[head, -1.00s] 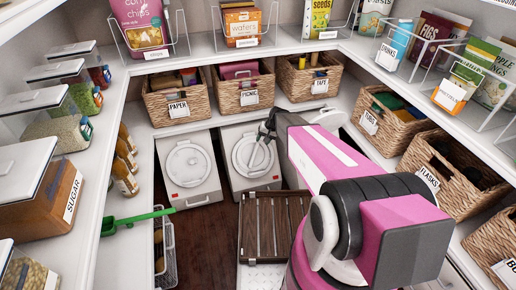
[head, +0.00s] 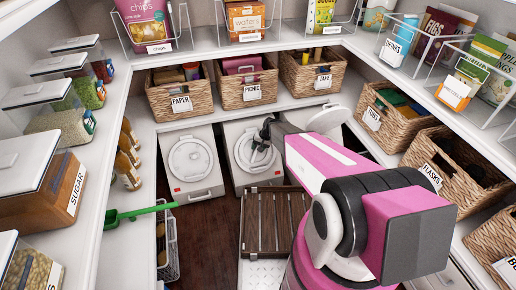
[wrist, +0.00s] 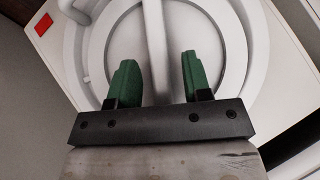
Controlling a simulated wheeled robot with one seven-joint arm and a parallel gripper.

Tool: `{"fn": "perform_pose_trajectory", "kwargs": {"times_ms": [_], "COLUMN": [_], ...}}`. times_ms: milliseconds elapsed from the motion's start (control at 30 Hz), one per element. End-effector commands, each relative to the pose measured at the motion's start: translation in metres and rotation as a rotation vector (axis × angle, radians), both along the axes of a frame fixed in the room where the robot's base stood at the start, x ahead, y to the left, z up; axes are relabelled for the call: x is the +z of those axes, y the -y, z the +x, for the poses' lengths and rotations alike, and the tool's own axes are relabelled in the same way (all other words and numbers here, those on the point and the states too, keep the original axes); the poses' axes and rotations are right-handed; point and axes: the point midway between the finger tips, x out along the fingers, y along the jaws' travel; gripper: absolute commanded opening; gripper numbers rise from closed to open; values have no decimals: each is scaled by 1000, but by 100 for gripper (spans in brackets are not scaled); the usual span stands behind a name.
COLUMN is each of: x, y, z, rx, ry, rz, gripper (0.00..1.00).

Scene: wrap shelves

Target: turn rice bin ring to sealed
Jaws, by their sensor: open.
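Two white bins with round ringed lids stand on the floor at the back, a left bin (head: 190,187) and a right bin (head: 240,182). I cannot read a rice label on either. My gripper (head: 261,146) is at the lid of the right bin. In the wrist view, my gripper (wrist: 159,62) is open, its two green fingers on either side of the pale raised bar (wrist: 155,40) across the round lid (wrist: 118,45). I see a gap on each side of the bar. A red mark (wrist: 42,24) shows on the bin's corner. My arm hides part of the bin's right side.
A slatted brown wooden crate (head: 273,222) lies on the floor in front of the right bin. Baskets (head: 246,90) line the shelf above the bins. A green scoop (head: 130,214) lies on the left shelf. Dark floor is open before the left bin.

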Motion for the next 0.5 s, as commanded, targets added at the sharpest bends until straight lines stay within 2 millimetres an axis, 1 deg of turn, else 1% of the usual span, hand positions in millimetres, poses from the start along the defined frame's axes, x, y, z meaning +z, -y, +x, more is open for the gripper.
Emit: {"fn": "perform_pose_trajectory", "kwargs": {"times_ms": [67, 167, 200, 233, 500], "x": [0, 0, 0, 0, 0], "y": [0, 0, 0, 0, 1], "z": [0, 0, 0, 0, 0], "rx": [0, 0, 0, 0, -9], "ry": [0, 0, 0, 0, -4], "rz": [0, 0, 0, 0, 10], "gripper": [45, 15, 2, 0, 0]}}
